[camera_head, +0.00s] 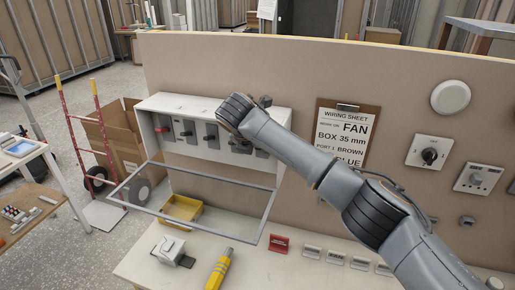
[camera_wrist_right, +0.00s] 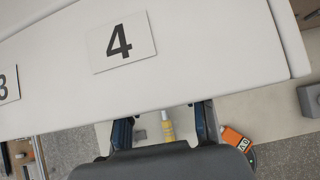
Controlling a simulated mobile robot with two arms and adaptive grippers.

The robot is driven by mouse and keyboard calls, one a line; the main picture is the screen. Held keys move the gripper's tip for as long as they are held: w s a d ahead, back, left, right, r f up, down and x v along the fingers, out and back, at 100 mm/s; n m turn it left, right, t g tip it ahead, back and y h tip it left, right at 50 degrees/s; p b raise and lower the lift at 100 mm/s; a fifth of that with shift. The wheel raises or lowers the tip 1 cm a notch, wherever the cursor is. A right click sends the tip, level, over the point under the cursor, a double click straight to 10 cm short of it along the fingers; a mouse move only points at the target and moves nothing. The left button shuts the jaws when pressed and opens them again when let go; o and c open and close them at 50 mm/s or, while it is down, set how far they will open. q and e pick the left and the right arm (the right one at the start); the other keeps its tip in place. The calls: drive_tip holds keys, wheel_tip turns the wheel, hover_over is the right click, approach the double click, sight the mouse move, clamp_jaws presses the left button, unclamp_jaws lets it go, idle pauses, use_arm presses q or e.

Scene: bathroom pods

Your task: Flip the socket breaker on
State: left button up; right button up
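The white breaker box (camera_head: 152,106) is mounted on the tan board, with several grey switches (camera_head: 210,132) along its front. Its framed cover (camera_head: 205,229) hangs open below. I cannot read which switch is the socket breaker in the head view. My right gripper (camera_head: 256,104) is at the right part of the box, mostly hidden by its own wrist. In the right wrist view, a white panel surface (camera_wrist_right: 210,50) with a "4" label (camera_wrist_right: 122,40) fills the top; part of a "3" label (camera_wrist_right: 8,86) shows left. The right fingers (camera_wrist_right: 163,124) are apart with nothing held between them. My left gripper is out of view.
The workbench below holds a yellow tray (camera_head: 181,211), a yellow-handled tool (camera_head: 219,269), a white box-like device (camera_head: 167,248) and a red item (camera_head: 279,243). A clipboard wiring sheet (camera_head: 344,135), a rotary switch (camera_head: 430,152) and a socket (camera_head: 478,180) are on the board at right.

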drive_tip(key=v, duration=1.2)
drive_tip(key=shift+f, duration=0.1)
